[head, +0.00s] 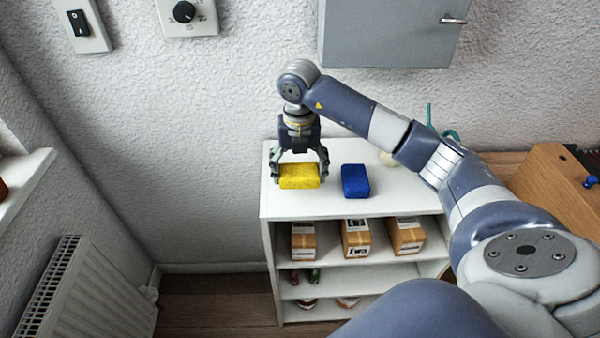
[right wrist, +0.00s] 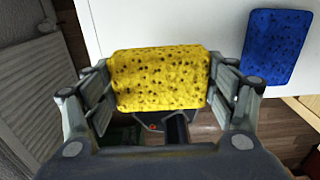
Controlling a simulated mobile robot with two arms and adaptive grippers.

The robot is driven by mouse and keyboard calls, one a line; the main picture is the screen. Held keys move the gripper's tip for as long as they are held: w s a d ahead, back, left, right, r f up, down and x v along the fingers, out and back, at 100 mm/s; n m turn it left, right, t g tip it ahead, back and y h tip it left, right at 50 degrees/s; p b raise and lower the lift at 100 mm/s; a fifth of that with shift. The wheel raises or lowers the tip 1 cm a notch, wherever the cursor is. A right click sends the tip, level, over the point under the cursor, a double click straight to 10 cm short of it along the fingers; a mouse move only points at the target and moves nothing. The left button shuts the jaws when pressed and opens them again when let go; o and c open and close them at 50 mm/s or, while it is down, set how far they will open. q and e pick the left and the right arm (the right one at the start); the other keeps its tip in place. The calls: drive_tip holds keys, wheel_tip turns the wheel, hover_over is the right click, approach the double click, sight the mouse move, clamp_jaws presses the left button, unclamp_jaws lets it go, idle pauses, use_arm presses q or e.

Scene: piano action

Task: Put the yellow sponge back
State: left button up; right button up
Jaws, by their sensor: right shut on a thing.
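The yellow sponge (head: 299,182) is at the left end of the white shelf unit's top in the head view. My right gripper (head: 300,171) comes down from above and is shut on it, one finger at each short side. In the right wrist view the yellow sponge (right wrist: 160,78) fills the space between the two fingers of the right gripper (right wrist: 160,90). I cannot tell whether the sponge touches the top. My left gripper is not in view.
A blue sponge (head: 355,181) lies just right of the yellow one on the shelf unit (head: 330,208). Several cardboard boxes (head: 356,238) stand on the shelf below. A grey wall cabinet (head: 388,35) hangs above. A radiator (head: 95,290) is at the left.

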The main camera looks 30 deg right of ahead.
sight(300, 178)
drive_tip(key=shift+w+d+f, duration=0.1)
drive_tip(key=shift+w+d, duration=0.35)
drive_tip(key=shift+w, duration=0.05)
wheel_tip(300, 178, down, 3)
drive_tip(key=shift+f+p, duration=0.2)
drive_tip(key=shift+p, duration=0.6)
drive_tip(key=shift+f, duration=0.1)
drive_tip(key=shift+f, duration=0.15)
drive_tip(key=o, duration=1)
